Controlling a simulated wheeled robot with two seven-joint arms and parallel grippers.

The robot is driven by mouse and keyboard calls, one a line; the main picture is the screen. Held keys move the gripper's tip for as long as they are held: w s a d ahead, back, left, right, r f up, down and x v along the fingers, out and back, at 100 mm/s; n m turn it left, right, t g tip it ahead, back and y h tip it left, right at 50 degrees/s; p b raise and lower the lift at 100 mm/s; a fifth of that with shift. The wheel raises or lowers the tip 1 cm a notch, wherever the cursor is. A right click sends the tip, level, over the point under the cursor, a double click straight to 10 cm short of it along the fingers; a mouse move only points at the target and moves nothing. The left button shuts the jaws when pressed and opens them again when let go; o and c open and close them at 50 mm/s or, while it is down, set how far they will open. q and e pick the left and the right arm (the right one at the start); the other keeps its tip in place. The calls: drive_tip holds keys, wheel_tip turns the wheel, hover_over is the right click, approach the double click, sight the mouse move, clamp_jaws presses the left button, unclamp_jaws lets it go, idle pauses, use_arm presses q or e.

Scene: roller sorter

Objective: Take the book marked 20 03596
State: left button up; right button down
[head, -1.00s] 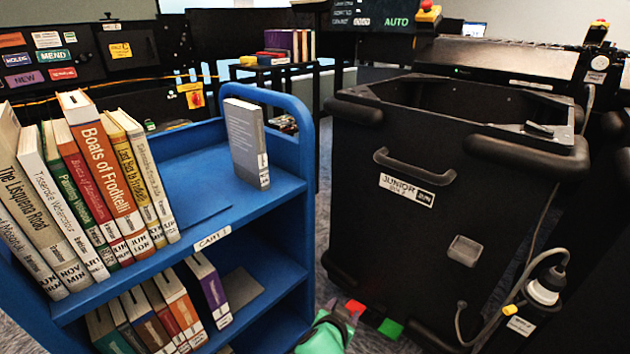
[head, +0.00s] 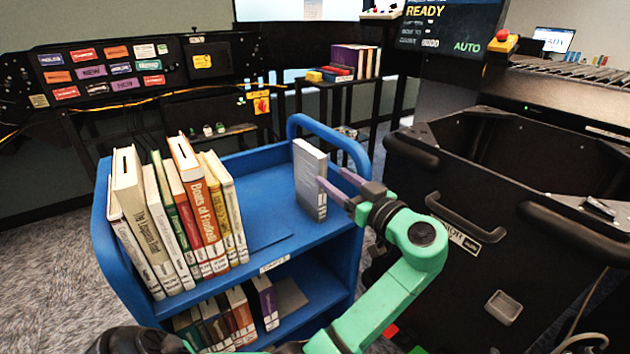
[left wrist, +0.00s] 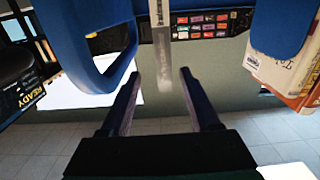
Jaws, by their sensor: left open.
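A grey book (head: 310,180) stands upright and alone at the right end of the blue cart's top shelf (head: 262,222). A pale label is low on its spine; I cannot read the number 20 03596 on any book. My left gripper (head: 331,177) is open, at the right side of the grey book, its fingers pointing at it. In the left wrist view the grey book (left wrist: 160,38) lies just beyond and between the open fingertips (left wrist: 161,76); I cannot tell whether they touch. My right gripper is not in view.
Several books (head: 188,205) lean at the left of the top shelf, with bare shelf between them and the grey book. More books (head: 225,318) stand on the lower shelf. The cart's raised end rail (head: 335,128) and a black bin (head: 470,260) are close to my left arm.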

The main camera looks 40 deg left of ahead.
sight(315, 168)
use_arm(q)
drive_tip(key=x, duration=0.2)
drive_tip(key=p+x, duration=0.1)
drive_tip(key=x, duration=0.4)
drive_tip(key=shift+s+a+f, duration=0.15)
drive_tip(key=shift+s+a, duration=0.05)
drive_tip(key=shift+a, duration=0.25)
drive_tip(key=shift+d, duration=0.1)
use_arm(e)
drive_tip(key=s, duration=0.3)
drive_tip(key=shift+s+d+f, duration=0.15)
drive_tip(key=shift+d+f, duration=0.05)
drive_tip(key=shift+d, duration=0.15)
use_arm(q)
clamp_jaws()
